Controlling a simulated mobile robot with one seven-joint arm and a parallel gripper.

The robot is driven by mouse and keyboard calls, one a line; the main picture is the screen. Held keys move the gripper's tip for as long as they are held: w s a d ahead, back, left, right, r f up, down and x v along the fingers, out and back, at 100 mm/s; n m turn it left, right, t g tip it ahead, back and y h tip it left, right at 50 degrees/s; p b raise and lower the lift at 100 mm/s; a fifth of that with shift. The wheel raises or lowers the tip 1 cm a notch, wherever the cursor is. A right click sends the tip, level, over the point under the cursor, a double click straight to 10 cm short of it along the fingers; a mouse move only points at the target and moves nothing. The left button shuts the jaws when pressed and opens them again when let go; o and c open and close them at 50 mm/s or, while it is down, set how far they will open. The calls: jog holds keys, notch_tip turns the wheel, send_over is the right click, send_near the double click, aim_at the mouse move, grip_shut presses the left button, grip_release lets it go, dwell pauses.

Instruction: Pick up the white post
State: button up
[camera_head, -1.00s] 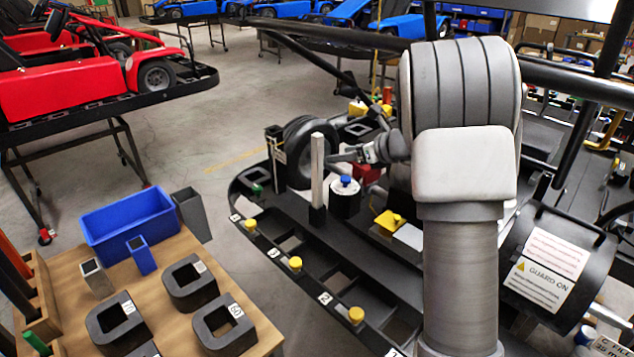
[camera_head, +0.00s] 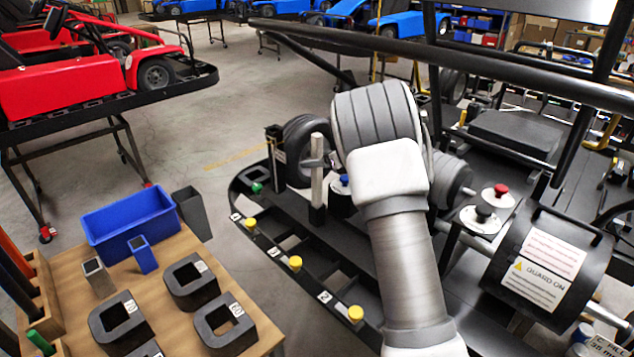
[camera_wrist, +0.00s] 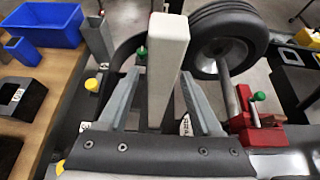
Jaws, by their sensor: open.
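The white post (camera_head: 317,165) stands upright in a dark base on the black kart tray, left of my arm. In the wrist view the white post (camera_wrist: 168,45) rises between the two grey fingers of my gripper (camera_wrist: 160,76). The fingers are apart, one on each side of it, and gaps show between them and the post. In the head view my arm hides most of the gripper.
A black wheel (camera_head: 300,150) stands just behind the post. Black frame tubes (camera_head: 450,62) cross above my arm. The guard drum (camera_head: 545,265) is at right. A wooden table (camera_head: 175,265) with a blue bin (camera_head: 130,225) and black blocks is at left.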

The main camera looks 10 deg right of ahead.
jog(key=shift+c, duration=0.2)
grip_shut()
dwell(1.2)
